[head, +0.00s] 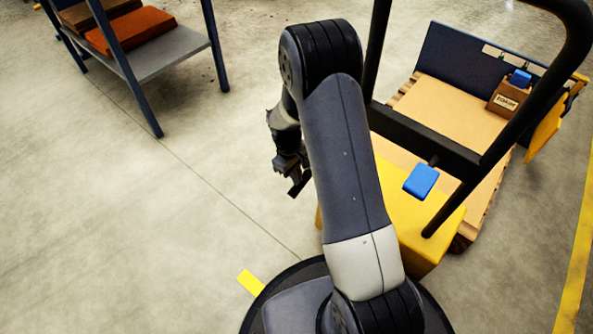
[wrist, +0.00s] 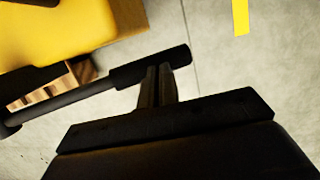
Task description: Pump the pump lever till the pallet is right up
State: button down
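The pump lever (wrist: 95,95) is a black bar with a thicker grip, crossing the wrist view from the lower left up to the middle. My gripper (wrist: 158,70) is at the lever's grip end, its two fingers nearly together. The fingertips overlap the grip in the picture; I cannot tell whether they touch it. The fingers sit side by side along the bar, not around it. In the head view my gripper (head: 297,180) hangs left of my arm. The pallet (head: 478,207), wooden with a tan top, is on the yellow pallet truck (head: 425,240); its height is unclear.
A small brown box (head: 506,98) and a dark blue panel (head: 455,55) stand on the pallet. A shelf (head: 165,52) is at the upper left. The floor at left is clear.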

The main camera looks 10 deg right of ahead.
jog(key=shift+s+f, duration=0.2)
jog(key=shift+f, duration=0.45)
jog(key=shift+a+r+p, duration=0.15)
jog(key=shift+r+p, duration=0.25)
jog(key=shift+r, duration=0.15)
jog(key=a+r+p, duration=0.4)
jog(key=r+p, duration=0.2)
jog(key=r, duration=0.7)
jog(key=shift+a, duration=0.4)
jog(key=shift+w, duration=0.1)
jog(key=w+d+r+y+p, duration=0.1)
jog(key=w+d+r+p, duration=0.1)
jog(key=r, duration=0.4)
jog(key=w+d+r+g+y+p, duration=0.1)
jog(key=w+d+r+p, duration=0.2)
jog(key=d+r+p, duration=0.2)
jog(key=shift+w+r+g+p, duration=0.3)
jog(key=shift+r+p, duration=0.15)
jog(key=shift+p, duration=0.3)
